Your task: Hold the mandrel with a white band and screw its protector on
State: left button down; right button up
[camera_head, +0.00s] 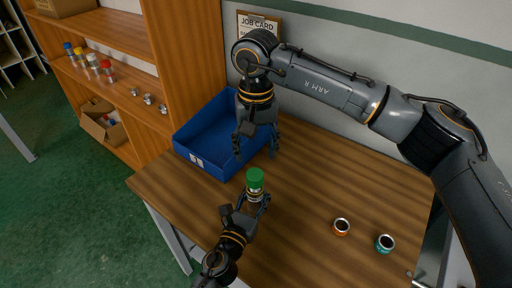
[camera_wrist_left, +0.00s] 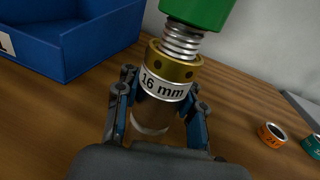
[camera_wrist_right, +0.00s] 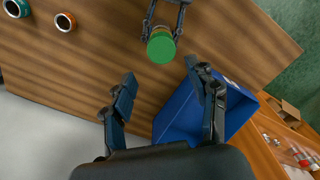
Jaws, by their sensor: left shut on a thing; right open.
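The mandrel (camera_wrist_left: 155,112) has a brass collar, a white band marked "16 mm" and a silver thread (camera_wrist_left: 181,42). It stands roughly upright in my left gripper (camera_head: 254,203), which is shut around its body. The green protector (camera_head: 255,178) sits at the top of the thread; in the left wrist view several turns show bare between it and the collar. My right gripper (camera_head: 257,143) is open and empty, behind and above the protector, apart from it. The right wrist view shows the protector's top (camera_wrist_right: 161,47) beyond the open fingers. How far the thread enters it is hidden.
A blue bin (camera_head: 193,158) stands at the table's back left. An orange ring (camera_head: 342,228) and a teal ring (camera_head: 385,243) lie on the right of the wooden table (camera_head: 310,185). A shelf (camera_head: 120,82) with several coloured-capped pieces stands at left. A job card (camera_head: 262,22) hangs behind.

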aim_at(256, 172)
jog(key=shift+f, duration=0.1)
jog(key=shift+f, duration=3.9)
